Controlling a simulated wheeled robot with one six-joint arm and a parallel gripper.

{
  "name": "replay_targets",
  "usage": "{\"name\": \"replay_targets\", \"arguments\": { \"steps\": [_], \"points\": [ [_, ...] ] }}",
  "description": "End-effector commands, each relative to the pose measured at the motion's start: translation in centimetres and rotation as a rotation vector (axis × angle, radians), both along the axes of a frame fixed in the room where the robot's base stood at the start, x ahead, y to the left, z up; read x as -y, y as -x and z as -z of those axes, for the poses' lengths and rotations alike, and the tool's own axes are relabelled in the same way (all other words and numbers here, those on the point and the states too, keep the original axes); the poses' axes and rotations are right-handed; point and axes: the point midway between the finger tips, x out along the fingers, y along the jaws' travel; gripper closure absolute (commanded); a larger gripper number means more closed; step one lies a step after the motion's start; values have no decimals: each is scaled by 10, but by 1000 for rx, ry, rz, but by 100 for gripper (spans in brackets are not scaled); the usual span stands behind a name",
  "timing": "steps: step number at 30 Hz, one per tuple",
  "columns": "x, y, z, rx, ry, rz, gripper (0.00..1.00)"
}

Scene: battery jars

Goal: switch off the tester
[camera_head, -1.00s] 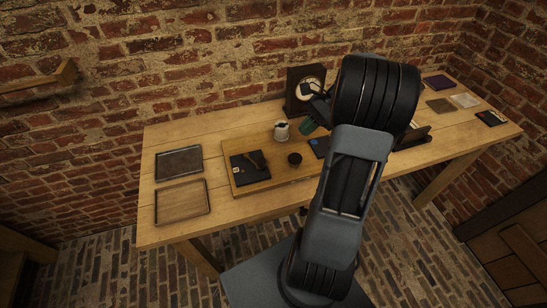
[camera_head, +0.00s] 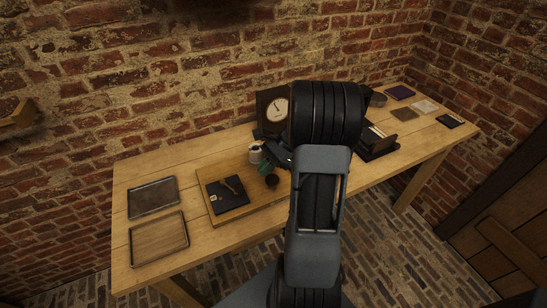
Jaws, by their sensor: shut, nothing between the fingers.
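A dark upright box with a round pale dial (camera_head: 275,110) stands at the back of the wooden table, against the brick wall. A flat black unit with a brown lever-like piece (camera_head: 228,195) lies on a wooden board. I cannot tell from the picture which of these is the tester, nor any switch's position. My gripper (camera_head: 265,168), with green at its tip, is shut and empty. It points down and left over the board, between a pale cup (camera_head: 255,153) and a small black round piece (camera_head: 272,181). My arm hides the table's middle.
Two shallow trays, one dark (camera_head: 153,197) and one wooden (camera_head: 159,238), lie at the table's left end. A black open holder (camera_head: 377,143) stands right of my arm. Several flat pieces, one purple (camera_head: 400,92), lie at the far right.

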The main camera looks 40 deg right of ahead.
Motion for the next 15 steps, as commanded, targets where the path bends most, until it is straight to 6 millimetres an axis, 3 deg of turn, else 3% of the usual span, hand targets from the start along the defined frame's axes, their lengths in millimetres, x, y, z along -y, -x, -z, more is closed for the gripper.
{"name": "replay_targets", "arguments": {
  "steps": [3,9,15],
  "points": [
    [-15,-1,15,-3,-2,-1,100],
    [-40,-4,14,-1,0,-2,100],
    [-51,-6,15,0,0,0,100]
  ]
}}
